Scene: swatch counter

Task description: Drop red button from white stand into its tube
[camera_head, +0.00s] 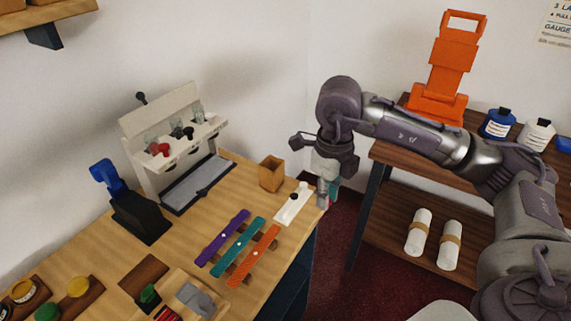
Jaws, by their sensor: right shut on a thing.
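My right gripper (323,199) hangs fingers down at the right edge of the wooden counter, beside the right end of the white stand (287,211). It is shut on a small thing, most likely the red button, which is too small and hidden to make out. The white stand is a narrow strip lying on the counter, with a small dark spot on it. A white rack (146,124) stands at the back left with several clear tubes. A red piece (160,149) and a dark piece (183,132) sit at its front. My left gripper is out of view.
Purple (221,239), teal (238,245) and orange (254,256) strips lie on the counter. A wooden box (271,174) stands behind the white stand. A blue and black device (128,200) stands left of the rack. A brown shelf (381,153) stands at the right.

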